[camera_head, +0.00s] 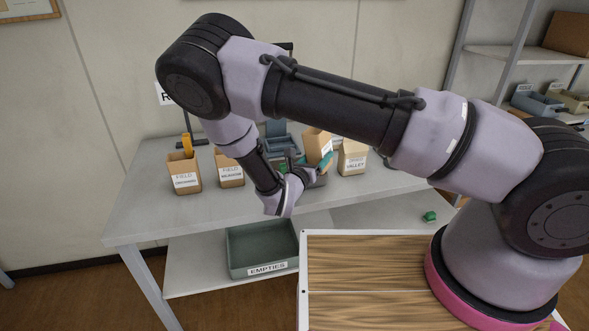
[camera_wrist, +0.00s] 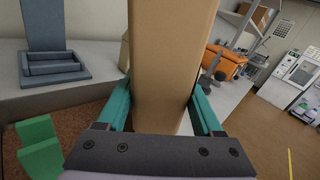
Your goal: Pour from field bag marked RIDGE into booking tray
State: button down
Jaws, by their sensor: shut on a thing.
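My gripper (camera_head: 322,164) is over the table, its teal fingers shut on a brown paper bag (camera_head: 315,143). In the wrist view the bag (camera_wrist: 168,60) stands between the two fingers (camera_wrist: 160,110) and its near face is plain. Its white label shows only partly in the head view, so I cannot read RIDGE on it. A blue-grey tray with an upright back (camera_wrist: 55,68) is on the table left of the bag in the wrist view; it also shows behind my wrist in the head view (camera_head: 281,143). No booking tray label is readable.
Field bags (camera_head: 184,176) (camera_head: 230,175) stand on the left of the table (camera_head: 140,215), and a DRIED VALLEY bag (camera_head: 353,160) stands to the right. An EMPTIES bin (camera_head: 262,252) is on the lower shelf. Green blocks (camera_wrist: 40,148) lie on a brown surface.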

jog(key=shift+s+r, duration=0.1)
jog(key=shift+r, duration=1.3)
